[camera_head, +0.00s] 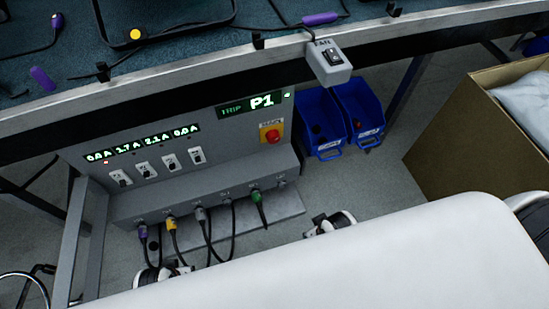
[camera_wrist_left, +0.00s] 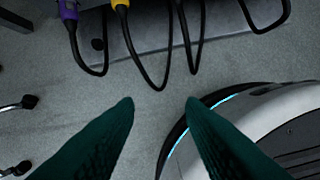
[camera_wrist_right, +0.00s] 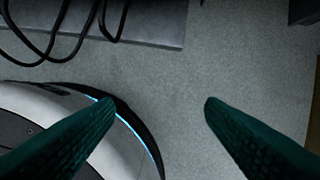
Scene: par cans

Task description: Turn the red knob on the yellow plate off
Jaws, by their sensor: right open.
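The red knob (camera_head: 272,136) sits on a small yellow plate (camera_head: 265,130) on the front of a grey power panel (camera_head: 226,138), under a green display reading P1. Which way the knob is set is too small to tell. In the head view my left gripper (camera_head: 165,272) and my right gripper (camera_head: 332,222) show only in part, low and in front of the panel. In the left wrist view the left fingers (camera_wrist_left: 160,103) are apart with bare floor between. In the right wrist view the right fingers (camera_wrist_right: 160,103) are apart and empty. Both are away from the knob.
Several plugs with dark cables, including a yellow one (camera_head: 172,223) and a green one (camera_head: 256,196), stand in the panel's lower ledge. Blue bins (camera_head: 322,128) stand right of the panel. A cardboard box (camera_head: 455,150) is at the right. A bench edge (camera_head: 200,72) overhangs the panel.

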